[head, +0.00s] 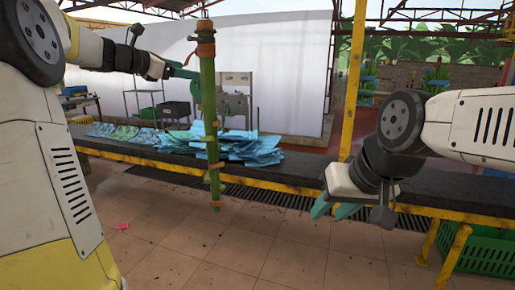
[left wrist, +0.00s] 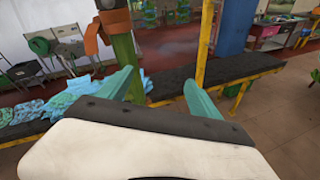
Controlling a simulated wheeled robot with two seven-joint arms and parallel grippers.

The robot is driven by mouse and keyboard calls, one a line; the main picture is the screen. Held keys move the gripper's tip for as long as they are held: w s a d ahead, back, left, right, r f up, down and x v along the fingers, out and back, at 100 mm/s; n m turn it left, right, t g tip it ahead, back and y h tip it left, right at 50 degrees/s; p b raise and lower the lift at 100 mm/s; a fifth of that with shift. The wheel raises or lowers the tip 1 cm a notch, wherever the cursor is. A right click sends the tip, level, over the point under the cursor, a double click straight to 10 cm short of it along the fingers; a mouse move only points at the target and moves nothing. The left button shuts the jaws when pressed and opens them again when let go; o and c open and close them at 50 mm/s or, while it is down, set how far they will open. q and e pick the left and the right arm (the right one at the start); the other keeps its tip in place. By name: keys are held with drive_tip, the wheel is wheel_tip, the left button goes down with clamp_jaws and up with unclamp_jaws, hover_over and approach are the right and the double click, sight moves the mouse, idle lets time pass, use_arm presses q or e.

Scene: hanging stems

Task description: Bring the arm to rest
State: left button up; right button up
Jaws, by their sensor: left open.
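A green hanging stem (head: 208,88) with orange-brown bands hangs upright in the middle left of the head view. In the left wrist view the stem (left wrist: 125,52) stands behind the left-hand finger, with an orange band at its top. My left gripper (head: 184,72) is open, close to the left of the stem's upper part in the head view. Its two teal fingers (left wrist: 162,90) are wide apart, with nothing held between them. I cannot tell whether a finger touches the stem. My right gripper (head: 334,208) points down at the right, with its teal fingers apart and empty.
A long dark conveyor table (head: 300,184) with a yellow frame runs behind the stem. Blue sheets (head: 245,148) lie piled on it. A yellow post (head: 352,85) stands right of the stem. A green crate (head: 485,250) is at the lower right. The tiled floor in front is mostly clear.

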use_arm(q)
drive_tip(key=s+d+f+m+g+y, duration=0.1)
drive_tip(key=s+d+f+m+g, duration=0.1)
drive_tip(key=s+d+f+m, duration=0.5)
drive_tip(key=s+d+f+m+g+y, duration=0.1)
drive_tip(key=s+d+f+m+g, duration=0.2)
drive_tip(key=s, duration=0.6)
drive_tip(key=s+f+m+g+y, duration=0.1)
drive_tip(key=s+f+m+y, duration=0.1)
drive_tip(key=s+f+m, duration=0.5)
drive_tip(key=s+a+f+m+y, duration=0.1)
drive_tip(key=s+f+m+y, duration=0.1)
drive_tip(key=s+f+m, duration=0.5)
drive_tip(key=s+m, duration=0.2)
drive_tip(key=s, duration=0.4)
drive_tip(key=shift+s+a+f+g+y, duration=0.2)
drive_tip(key=shift+g+y, duration=0.2)
